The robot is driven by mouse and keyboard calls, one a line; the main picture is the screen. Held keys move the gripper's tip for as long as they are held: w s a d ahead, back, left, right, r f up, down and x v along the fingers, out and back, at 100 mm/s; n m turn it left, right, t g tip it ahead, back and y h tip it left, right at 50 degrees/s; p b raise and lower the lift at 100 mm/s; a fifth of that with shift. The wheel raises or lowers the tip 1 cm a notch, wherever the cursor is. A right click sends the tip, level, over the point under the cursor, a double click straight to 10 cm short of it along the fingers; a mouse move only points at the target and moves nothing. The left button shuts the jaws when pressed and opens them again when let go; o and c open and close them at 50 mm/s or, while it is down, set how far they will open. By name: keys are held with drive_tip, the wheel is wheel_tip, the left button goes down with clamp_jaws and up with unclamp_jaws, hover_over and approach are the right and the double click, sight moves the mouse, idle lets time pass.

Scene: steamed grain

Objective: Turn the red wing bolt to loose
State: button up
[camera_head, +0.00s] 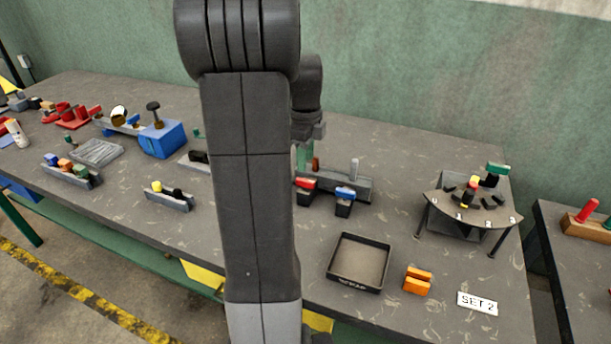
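A red wing-shaped handle (305,182), likely the red wing bolt, sits on a small black block in front of a grey rail, just right of my arm. Its left side is close to the arm's edge in the picture, and its exact turn position is too small to tell. A similar blue wing handle (345,192) sits on a black block to its right. My gripper (306,142) hangs behind the arm, above and beyond the red handle, apart from it in the picture. My arm hides much of it, and its fingers cannot be made out clearly.
A grey rail (350,183) with upright pegs stands behind the handles. A black tray (358,284), orange blocks (417,281) and a "SET 2" sign (477,303) lie in front. A curved stand (470,211) is at right. A blue box (162,139) is at left.

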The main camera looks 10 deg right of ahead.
sight(305, 180)
wheel_tip(305, 180, down, 7)
drive_tip(key=shift+s+r, duration=0.15)
clamp_jaws()
